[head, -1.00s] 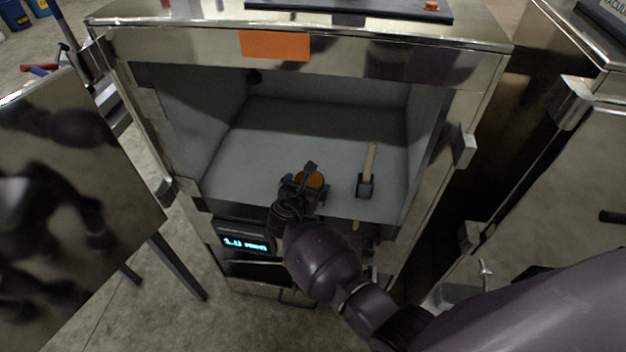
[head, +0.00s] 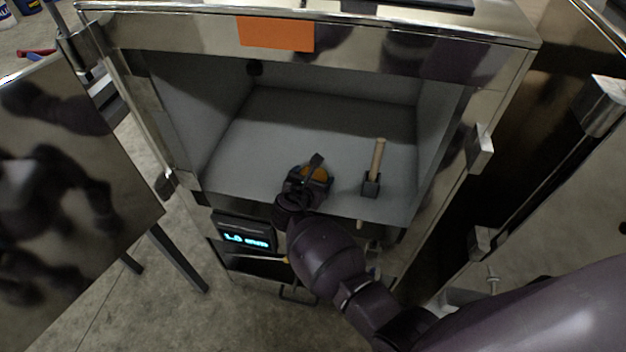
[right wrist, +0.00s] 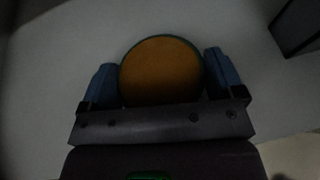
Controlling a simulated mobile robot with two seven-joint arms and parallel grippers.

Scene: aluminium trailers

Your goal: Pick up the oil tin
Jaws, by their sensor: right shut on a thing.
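The oil tin is a round thing with an orange-brown top (head: 314,172); it stands on the grey floor of the open metal cabinet, near the front edge. In the right wrist view the tin (right wrist: 161,70) sits between two blue fingers. My right gripper (head: 310,178) is shut on it, one finger on each side. The gripper also shows in the right wrist view (right wrist: 162,80). My gripper and wrist hide part of the tin's near side in the head view. I cannot tell whether the tin is clear of the floor. My left gripper is not in view.
A mallet (head: 374,172) with a wooden handle stands on its head to the right of the tin. The cabinet's side wall (head: 440,130) and upper front frame (head: 380,48) bound the opening. The cabinet floor behind the tin (head: 320,115) is clear. An open door (head: 75,190) stands at left.

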